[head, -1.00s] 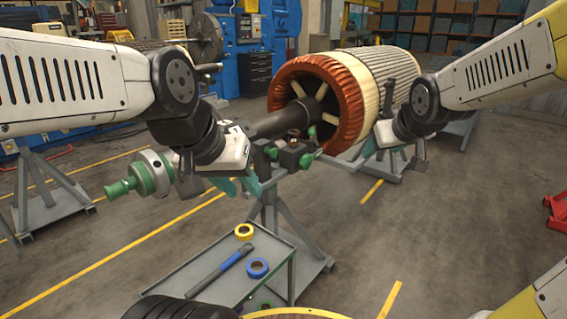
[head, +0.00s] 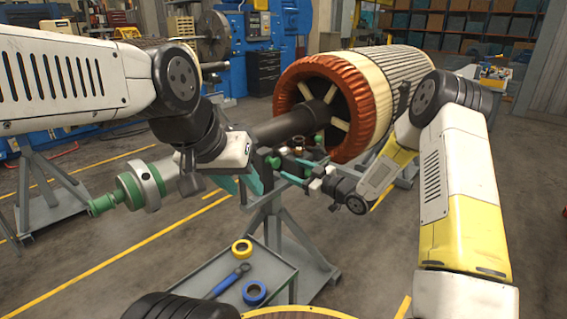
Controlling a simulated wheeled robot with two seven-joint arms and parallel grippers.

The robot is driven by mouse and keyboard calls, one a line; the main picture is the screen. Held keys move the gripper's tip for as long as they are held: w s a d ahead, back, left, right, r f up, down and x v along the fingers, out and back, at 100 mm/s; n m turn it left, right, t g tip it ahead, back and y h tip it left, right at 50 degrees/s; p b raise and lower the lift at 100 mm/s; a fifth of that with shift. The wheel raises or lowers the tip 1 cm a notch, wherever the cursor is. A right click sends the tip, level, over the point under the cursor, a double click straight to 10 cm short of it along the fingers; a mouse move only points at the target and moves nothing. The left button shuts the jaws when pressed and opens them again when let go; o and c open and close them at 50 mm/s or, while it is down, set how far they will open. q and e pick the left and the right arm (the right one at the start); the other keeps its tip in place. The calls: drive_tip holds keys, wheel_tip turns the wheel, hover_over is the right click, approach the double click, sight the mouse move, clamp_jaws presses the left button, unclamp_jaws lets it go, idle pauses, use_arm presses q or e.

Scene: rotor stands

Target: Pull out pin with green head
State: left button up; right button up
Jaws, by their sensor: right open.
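The rotor's dark shaft (head: 285,127) rests on a grey stand (head: 270,215). Small green-headed parts show at the bearing support: one green head (head: 274,162) left of the block and another (head: 319,139) on its right. I cannot tell for certain which is the pin. My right gripper (head: 312,180) is open, pointing left, low beside the front right of the support, its fingers close to a green part there. Contact cannot be made out. My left gripper (head: 215,182) hangs by the shaft, left of the support; its fingers are partly hidden.
A large rotor with a copper-red end (head: 348,152) stands behind the support. Floor at the right is mostly clear.

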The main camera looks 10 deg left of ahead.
sight(278, 165)
drive_tip(key=x, duration=0.8)
drive_tip(key=shift+s+a+f, duration=0.2)
drive_tip(key=shift+s, duration=0.15)
drive_tip(key=shift+c, duration=0.5)
clamp_jaws()
